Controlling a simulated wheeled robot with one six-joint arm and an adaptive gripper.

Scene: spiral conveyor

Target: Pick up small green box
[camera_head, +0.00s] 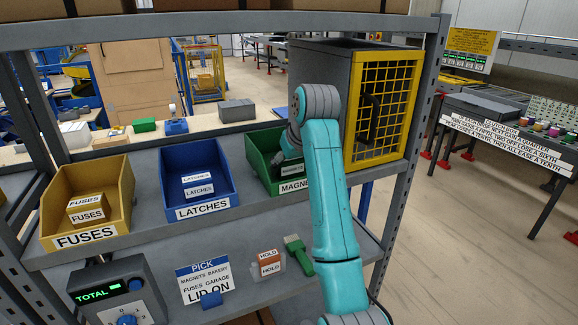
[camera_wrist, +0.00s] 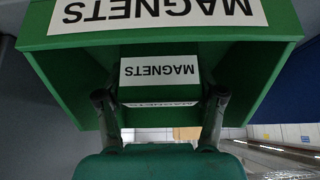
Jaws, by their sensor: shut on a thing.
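A small green box (camera_wrist: 160,50) with white MAGNETS labels sits inside the green MAGNETS bin (camera_wrist: 275,75) in the wrist view. My gripper (camera_wrist: 160,97) reaches into the bin, with one finger on each side of the box, shut on it. In the head view the box's label (camera_head: 291,169) shows inside the bin (camera_head: 255,160), beside my arm. My arm hides part of the bin there. I cannot tell whether the box touches the bin floor.
A blue LATCHES bin (camera_head: 223,190) and a yellow FUSES bin (camera_head: 121,205) stand to the left on the grey shelf (camera_head: 150,240). A yellow mesh cage (camera_head: 400,120) stands close on the right.

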